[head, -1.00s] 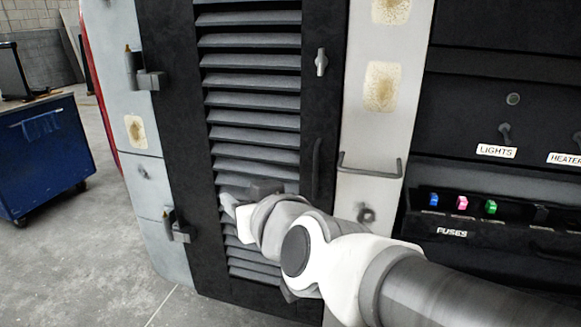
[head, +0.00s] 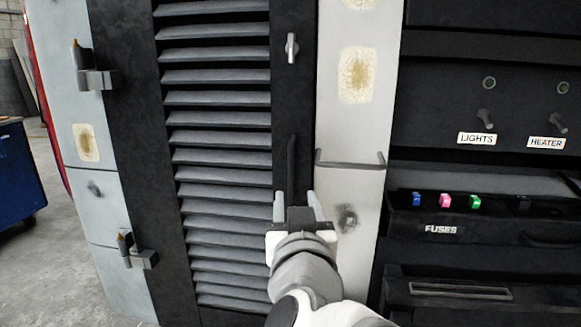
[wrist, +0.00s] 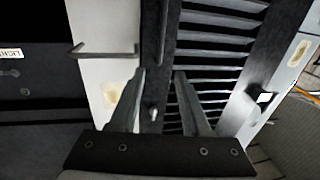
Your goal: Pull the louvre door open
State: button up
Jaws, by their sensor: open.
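The louvre door (head: 225,160) has a dark frame and grey slats, and looks closed in the head view. Its hinges (head: 98,80) are on the left. Its upright black handle (head: 291,170) is on the right side of the frame, below a small turn latch (head: 291,48). My gripper (head: 296,200) is open, its fingertips on either side of the handle's lower part in the picture. The latch (wrist: 153,113) shows between the fingers.
A pale panel (head: 345,240) with a horizontal bar handle (head: 350,164) stands right of the door. Further right is a dark panel with switches and a fuse box (head: 440,228). A blue cabinet (head: 20,180) stands at the far left, with bare floor (head: 75,270) between.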

jog(key=p, duration=0.6)
send_near(291, 163)
jog(key=w+p, duration=0.4)
jog(key=w, duration=0.6)
jog(key=shift+w, duration=0.3)
grip_shut()
dwell(1.1)
